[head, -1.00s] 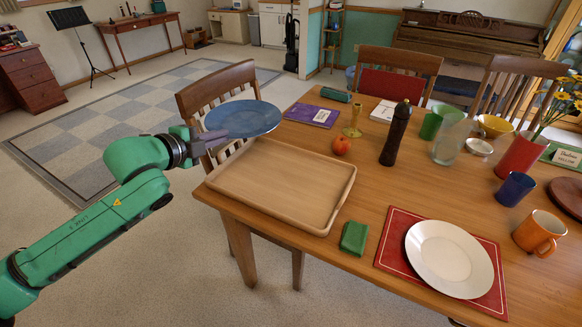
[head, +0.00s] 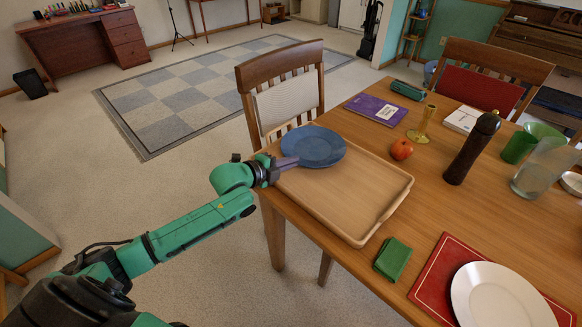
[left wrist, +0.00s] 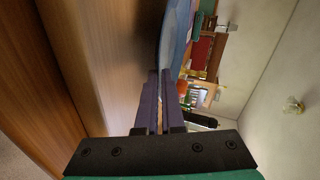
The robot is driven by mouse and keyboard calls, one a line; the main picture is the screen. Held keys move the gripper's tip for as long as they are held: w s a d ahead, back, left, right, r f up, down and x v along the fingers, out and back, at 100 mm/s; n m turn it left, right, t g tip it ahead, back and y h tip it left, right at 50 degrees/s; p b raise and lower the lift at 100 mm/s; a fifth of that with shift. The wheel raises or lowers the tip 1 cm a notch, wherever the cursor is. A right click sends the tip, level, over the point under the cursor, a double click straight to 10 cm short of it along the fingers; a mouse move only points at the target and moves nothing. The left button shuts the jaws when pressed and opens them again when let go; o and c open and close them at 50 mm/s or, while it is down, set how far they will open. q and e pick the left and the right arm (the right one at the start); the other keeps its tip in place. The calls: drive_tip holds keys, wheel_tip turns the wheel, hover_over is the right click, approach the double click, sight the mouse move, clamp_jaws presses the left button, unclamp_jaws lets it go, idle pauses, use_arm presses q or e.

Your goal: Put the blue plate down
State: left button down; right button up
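The blue plate (head: 314,146) is roughly level over the far left end of the wooden tray (head: 362,232). My left gripper (head: 289,162) is shut on its near left rim. In the left wrist view the fingers (left wrist: 160,75) are close together at the edge of the blue plate (left wrist: 179,38), with brown wood close by on the left. The plate is low over the tray; I cannot tell whether it touches it. My right gripper is in neither current view.
A purple book (head: 376,110), a red apple (head: 401,149), a candlestick (head: 423,125) and a dark pepper mill (head: 471,150) stand beyond the tray. A green cloth (head: 393,258) and a white plate (head: 500,297) are to the right. A chair (head: 285,93) stands behind the tray.

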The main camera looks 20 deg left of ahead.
use_arm(q)
drive_tip(key=shift+w+f, duration=0.1)
drive_tip(key=shift+f, duration=0.75)
use_arm(e)
drive_tip(key=shift+s+d+f, duration=0.1)
drive_tip(key=shift+s+d, duration=0.1)
drive_tip(key=shift+s, duration=0.05)
use_arm(q)
drive_tip(key=c, duration=1.3)
unclamp_jaws()
use_arm(e)
drive_tip(key=shift+s+d, duration=0.15)
drive_tip(key=shift+s, duration=0.05)
use_arm(q)
drive_tip(key=p+v, duration=0.2)
drive_tip(key=v, duration=1)
use_arm(e)
wheel_tip(320, 180, up, 2)
drive_tip(key=shift+r, duration=0.1)
